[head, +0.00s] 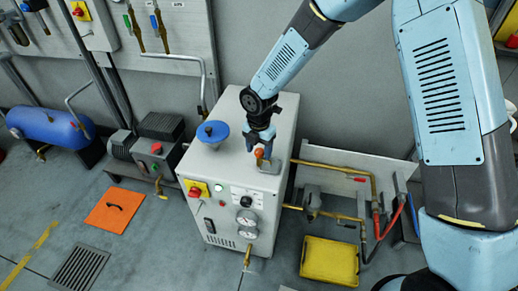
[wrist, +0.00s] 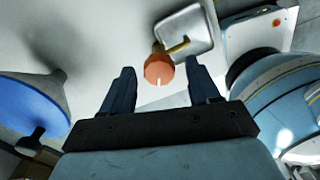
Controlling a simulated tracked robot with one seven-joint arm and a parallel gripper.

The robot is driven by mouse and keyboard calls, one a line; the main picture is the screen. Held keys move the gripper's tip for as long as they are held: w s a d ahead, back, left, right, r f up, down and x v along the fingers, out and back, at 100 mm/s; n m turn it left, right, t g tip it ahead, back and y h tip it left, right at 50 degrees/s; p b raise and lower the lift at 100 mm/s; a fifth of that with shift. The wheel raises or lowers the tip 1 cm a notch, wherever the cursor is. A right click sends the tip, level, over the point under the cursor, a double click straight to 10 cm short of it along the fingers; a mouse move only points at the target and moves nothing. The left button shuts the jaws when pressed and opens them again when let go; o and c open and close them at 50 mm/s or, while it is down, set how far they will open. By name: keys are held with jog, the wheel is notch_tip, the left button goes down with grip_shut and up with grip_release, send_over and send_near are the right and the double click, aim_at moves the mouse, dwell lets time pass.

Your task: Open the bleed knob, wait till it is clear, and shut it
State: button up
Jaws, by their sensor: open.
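The bleed knob looks to be the orange round knob (wrist: 159,69) with a pale mark, on a brass stem over a small metal tray (wrist: 186,32). In the head view the orange knob (head: 260,154) shows on top of the white cabinet (head: 225,165), near its right front corner. My gripper (head: 258,143) is above the cabinet top, right at the knob. In the wrist view my gripper's two dark fingers (wrist: 160,85) are apart, one on each side of the knob, with gaps showing. Whether any fluid runs from the stem is too small to tell.
The cabinet front has a red knob (head: 194,191) and gauges (head: 243,225). Brass pipes (head: 330,165) run at the right, above a yellow tray (head: 330,261). A blue tank (head: 50,127) lies at the far left.

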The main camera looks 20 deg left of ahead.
jog(key=c, duration=1)
jog(key=shift+c, duration=0.2)
